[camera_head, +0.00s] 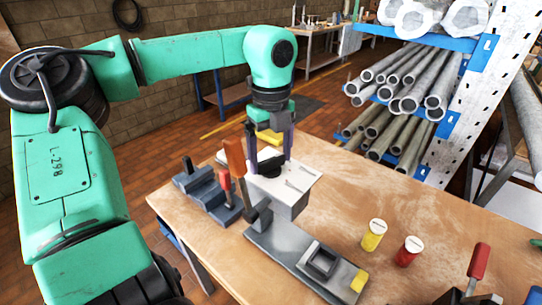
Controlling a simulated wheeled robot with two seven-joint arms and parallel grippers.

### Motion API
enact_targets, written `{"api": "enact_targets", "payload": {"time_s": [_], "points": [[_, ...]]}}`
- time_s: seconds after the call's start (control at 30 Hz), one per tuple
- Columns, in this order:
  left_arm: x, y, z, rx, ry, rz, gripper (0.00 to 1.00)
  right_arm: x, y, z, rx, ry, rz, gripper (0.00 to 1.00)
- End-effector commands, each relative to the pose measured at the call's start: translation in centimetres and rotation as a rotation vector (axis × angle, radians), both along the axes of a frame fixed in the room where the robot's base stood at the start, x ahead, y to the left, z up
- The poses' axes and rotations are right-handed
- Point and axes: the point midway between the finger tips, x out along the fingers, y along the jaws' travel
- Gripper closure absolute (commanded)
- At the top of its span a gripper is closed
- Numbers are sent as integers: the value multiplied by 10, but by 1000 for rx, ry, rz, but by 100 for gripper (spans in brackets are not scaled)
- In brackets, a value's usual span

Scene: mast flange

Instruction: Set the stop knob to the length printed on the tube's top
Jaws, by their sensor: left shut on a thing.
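My left gripper (268,163) reaches down over a grey box with a white marked top plate (302,182). Its fingers are shut around a dark rounded piece, which looks like the stop knob (269,168), on that plate. The fingers partly hide the knob, and its setting cannot be read. A yellow tube (373,238) and a red tube (406,254) stand upright on the bench to the right, with white tops. The marks on the tops are too small to read. My right gripper is not in view.
A grey base (283,250) with a square socket (321,259) and yellow block (359,281) extends in front of the box. An orange-handled lever (235,160) stands close left of my gripper. Dark blocks (207,193) lie left; a red-handled clamp (478,262) is lower right. The bench's right middle is clear.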

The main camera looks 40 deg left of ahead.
Motion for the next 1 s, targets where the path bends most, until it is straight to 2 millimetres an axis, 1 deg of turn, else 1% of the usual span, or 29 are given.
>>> {"api": "enact_targets", "payload": {"time_s": [0.43, 1.0], "points": [[1, 0, 2, 3, -6, -419, 66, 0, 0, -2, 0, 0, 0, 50], [1, 0, 3, 2, -6, -955, 66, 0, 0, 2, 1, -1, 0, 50]]}}
